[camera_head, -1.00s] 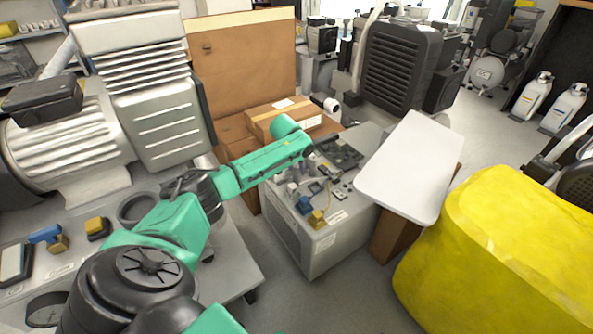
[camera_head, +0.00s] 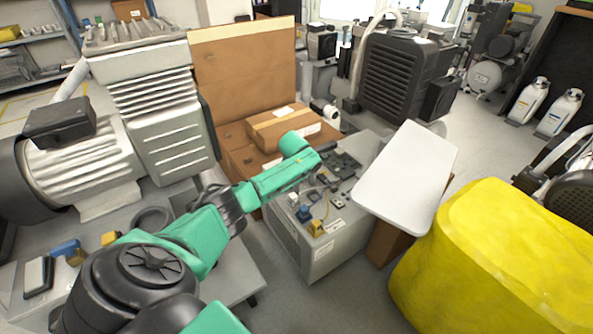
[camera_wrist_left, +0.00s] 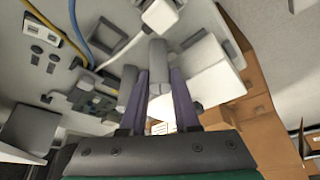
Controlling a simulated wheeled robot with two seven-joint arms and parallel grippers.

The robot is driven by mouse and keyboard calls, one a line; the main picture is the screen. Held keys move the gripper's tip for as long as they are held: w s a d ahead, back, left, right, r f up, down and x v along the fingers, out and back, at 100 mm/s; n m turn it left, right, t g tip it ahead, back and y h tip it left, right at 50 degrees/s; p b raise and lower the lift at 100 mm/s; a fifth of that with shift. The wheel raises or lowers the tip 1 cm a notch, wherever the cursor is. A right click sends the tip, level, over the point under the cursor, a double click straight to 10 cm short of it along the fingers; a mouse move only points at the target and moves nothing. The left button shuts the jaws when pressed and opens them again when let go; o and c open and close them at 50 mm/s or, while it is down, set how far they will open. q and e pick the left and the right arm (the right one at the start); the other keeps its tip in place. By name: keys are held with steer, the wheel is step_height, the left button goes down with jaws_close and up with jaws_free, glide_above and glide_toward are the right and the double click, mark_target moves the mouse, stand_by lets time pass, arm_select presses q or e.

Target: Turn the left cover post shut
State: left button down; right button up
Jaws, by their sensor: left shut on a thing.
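The grey cover post (camera_wrist_left: 157,62) is a short cylinder between my left fingertips in the left wrist view. My left gripper (camera_wrist_left: 158,82) is shut on it, with one purple-grey finger on each side. In the head view my left arm reaches over the open-topped compressor unit (camera_head: 318,262), and the dark left gripper (camera_head: 326,147) is at its back part. The post is too small and covered to make out there. Whether it is turned shut cannot be told. My right gripper is not in view.
White blocky parts (camera_wrist_left: 208,65) stand close right of the fingers, and a grey cylinder (camera_wrist_left: 128,82) close left. Blue and yellow cables cross the unit's top. A white panel (camera_head: 408,178) stands right of the unit; cardboard boxes (camera_head: 285,127) stand behind.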

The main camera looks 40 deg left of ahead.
arm_select(q)
steer(key=shift+d+n+y, duration=0.1)
steer(key=shift+n+y, duration=0.2)
steer(key=shift+n, duration=0.6)
steer(key=shift+f+n+g, duration=0.1)
steer(key=shift+n+g, duration=0.2)
steer(key=shift+n, duration=0.2)
steer(key=shift+f+n+g+y, duration=0.1)
steer(key=shift+n+g+y, duration=0.2)
steer(key=shift+n, duration=0.5)
steer(key=shift+n+g+b, duration=0.3)
steer(key=shift+n+b, duration=0.8)
steer(key=shift+b, duration=0.05)
steer(key=shift+y, duration=0.3)
steer(key=shift+n+g+b, duration=0.3)
steer(key=shift+n+b, duration=0.35)
steer(key=shift+n, duration=0.05)
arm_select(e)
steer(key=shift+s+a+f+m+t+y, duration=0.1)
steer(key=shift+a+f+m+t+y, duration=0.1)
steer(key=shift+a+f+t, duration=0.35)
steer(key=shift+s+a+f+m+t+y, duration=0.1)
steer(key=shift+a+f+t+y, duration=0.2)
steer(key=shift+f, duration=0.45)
arm_select(q)
steer(key=c, duration=0.9)
jaws_free()
